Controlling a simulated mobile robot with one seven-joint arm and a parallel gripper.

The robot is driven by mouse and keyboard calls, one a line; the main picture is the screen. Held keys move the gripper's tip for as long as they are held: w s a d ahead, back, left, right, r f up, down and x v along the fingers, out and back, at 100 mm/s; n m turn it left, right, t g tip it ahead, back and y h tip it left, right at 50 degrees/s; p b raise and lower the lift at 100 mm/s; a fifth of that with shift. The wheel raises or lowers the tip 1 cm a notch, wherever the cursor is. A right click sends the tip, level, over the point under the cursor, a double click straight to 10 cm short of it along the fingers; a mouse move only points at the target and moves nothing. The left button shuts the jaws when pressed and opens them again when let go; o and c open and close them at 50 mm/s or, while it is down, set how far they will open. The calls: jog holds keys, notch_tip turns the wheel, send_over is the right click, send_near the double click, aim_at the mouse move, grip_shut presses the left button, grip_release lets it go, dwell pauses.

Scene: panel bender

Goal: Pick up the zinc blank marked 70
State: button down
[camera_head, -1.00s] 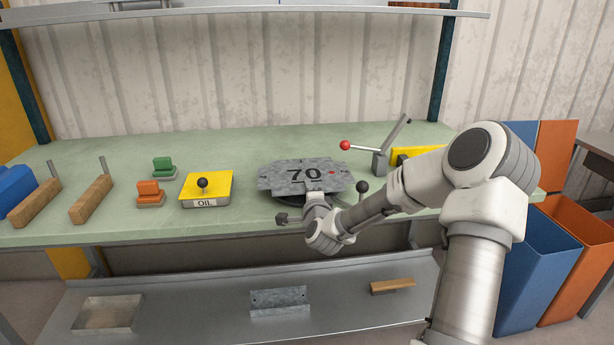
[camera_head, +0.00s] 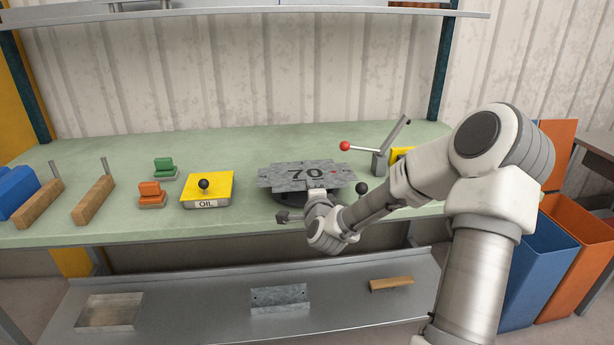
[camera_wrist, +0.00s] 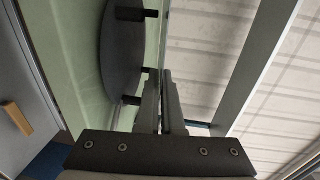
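The zinc blank marked 70 (camera_head: 283,178) is a grey notched plate with a black 70 and a small red mark. It lies roughly level over a dark round disc (camera_head: 290,199) on the green bench. My gripper (camera_head: 317,191) is at the blank's front edge. In the wrist view the two fingers of my gripper (camera_wrist: 164,100) are close together, nearly parallel. The dark disc (camera_wrist: 123,60) with short black pins shows there to the left of the fingers. The blank is edge-on there and hard to make out. The fingers appear shut on its front edge.
A yellow OIL pad with a black knob (camera_head: 207,190), orange (camera_head: 151,195) and green (camera_head: 165,168) blocks stand left. A red-knobbed lever (camera_head: 358,147) stands behind right; a black knob (camera_head: 362,188) is close right of the blank. Blue and orange bins (camera_head: 575,260) stand right.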

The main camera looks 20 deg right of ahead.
jog(key=shift+r+p+v, duration=0.15)
jog(key=shift+p+v, duration=0.05)
jog(key=shift+v, duration=0.95)
jog(key=shift+r+p+v, duration=0.15)
jog(key=shift+v, duration=1)
